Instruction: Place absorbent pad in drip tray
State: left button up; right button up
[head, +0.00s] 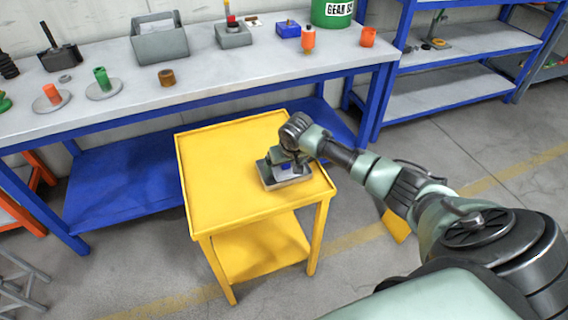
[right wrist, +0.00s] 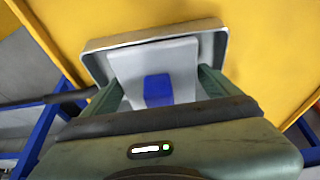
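The drip tray (head: 301,180) is a shallow grey tray on the top of the yellow cart, near its right edge. It also shows in the right wrist view (right wrist: 97,67), with a pale raised rim. The absorbent pad (right wrist: 185,62) is a flat, light grey sheet lying within the tray's rim, with a blue block in its middle. My right gripper (head: 285,160) is just above the tray. My left gripper is not in view.
The yellow cart top (head: 222,170) is bare left of the tray. Behind it, a long workbench (head: 205,70) holds a grey tote (head: 160,42), a green bucket (head: 333,12) and several small parts. Blue shelving (head: 455,85) stands at the right.

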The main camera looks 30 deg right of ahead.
jog(key=shift+o, duration=0.2)
jog(key=shift+w+d+f, duration=0.15)
jog(key=shift+w+f, duration=0.15)
jog(key=shift+f, duration=0.1)
jog(key=shift+r, duration=0.1)
jog(key=v, duration=1.2)
jog(key=shift+r+p, duration=0.25)
jog(key=shift+p, duration=0.2)
